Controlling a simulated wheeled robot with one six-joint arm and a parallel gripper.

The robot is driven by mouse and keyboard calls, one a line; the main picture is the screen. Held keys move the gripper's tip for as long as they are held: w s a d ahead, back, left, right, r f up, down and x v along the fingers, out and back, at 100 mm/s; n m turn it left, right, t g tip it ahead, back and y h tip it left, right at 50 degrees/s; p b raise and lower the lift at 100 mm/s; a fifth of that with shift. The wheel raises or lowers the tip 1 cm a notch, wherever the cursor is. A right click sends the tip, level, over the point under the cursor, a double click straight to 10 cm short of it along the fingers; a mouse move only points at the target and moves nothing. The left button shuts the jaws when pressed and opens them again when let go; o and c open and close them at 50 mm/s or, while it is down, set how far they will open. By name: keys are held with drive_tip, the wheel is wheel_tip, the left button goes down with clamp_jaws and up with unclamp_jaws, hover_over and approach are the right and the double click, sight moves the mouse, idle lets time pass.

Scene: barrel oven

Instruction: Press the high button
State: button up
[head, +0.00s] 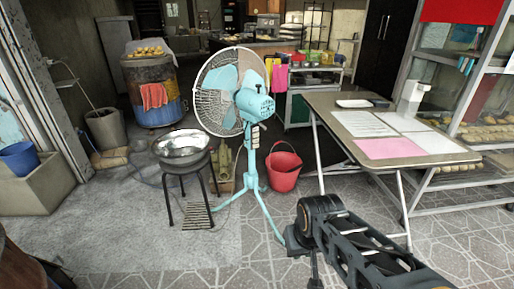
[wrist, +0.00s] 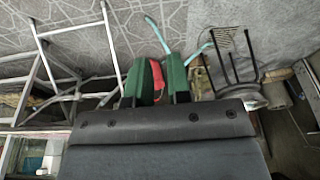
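A light-blue pedestal fan (head: 251,165) stands in the middle of the head view, its caged head turned to the left. A small pale control panel (head: 255,133) is on its post just below the motor housing; single buttons are too small to tell apart, so I cannot pick out the high button. My gripper shows in the wrist view (wrist: 158,82) as two green fingers with a gap between them, empty. It is apart from the fan, low and in front to the right of it. The fan's legs (wrist: 197,54) show beyond the fingers in the wrist view; its panel is not seen there.
A red bucket (head: 284,170) stands right of the fan's post. A metal bowl (head: 181,146) sits on a black stool (head: 172,194) to the left. A folding table (head: 350,125) with papers stands to the right. The tiled floor in front is clear.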

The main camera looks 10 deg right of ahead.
clamp_jaws()
idle(1.0)
